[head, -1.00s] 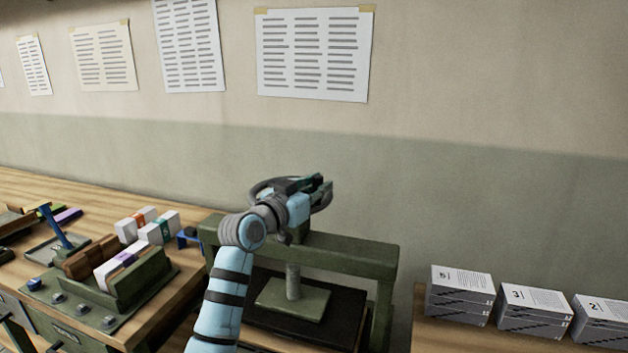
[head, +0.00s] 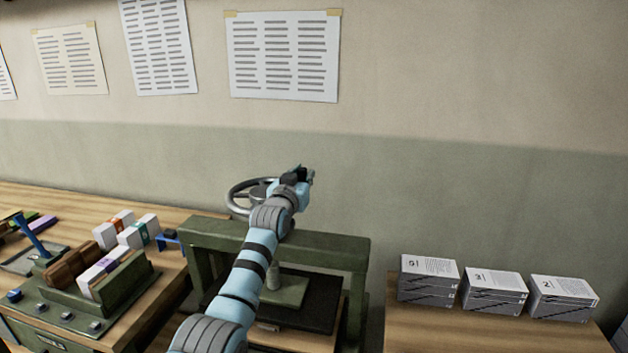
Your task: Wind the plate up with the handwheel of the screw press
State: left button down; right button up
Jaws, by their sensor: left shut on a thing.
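The screw press (head: 335,250) is a green frame with a crossbeam on two posts. Its grey metal handwheel (head: 232,192) sits above the crossbeam. My left gripper (head: 302,174) is shut on the handwheel at the right side of its rim, and the fingers and wrist hide that part. Below the crossbeam, the screw (head: 273,281) goes down to the green plate (head: 293,294), partly hidden by my left arm. The plate is above a dark bed (head: 322,310); I cannot tell the size of the gap. My right gripper is not in view.
To the left, a wooden table holds a green holder (head: 125,284) with brown and white blocks, and a blue lever (head: 32,236). To the right, numbered paper stacks (head: 428,282) stand on another wooden table (head: 420,330). The wall is behind the press.

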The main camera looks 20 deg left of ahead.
pick_arm(q)
jog(key=shift+w+a+r+n+y, duration=0.15)
jog(key=shift+r+n+y, duration=0.05)
jog(key=shift+n+y, duration=0.1)
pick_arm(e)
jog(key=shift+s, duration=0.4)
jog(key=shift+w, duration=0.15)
pick_arm(q)
jog(key=c, duration=1.5)
grip_release()
jog(key=shift+w, duration=0.1)
jog(key=shift+o, duration=0.4)
jog(key=shift+w+f, duration=0.1)
jog(key=shift+f, duration=0.1)
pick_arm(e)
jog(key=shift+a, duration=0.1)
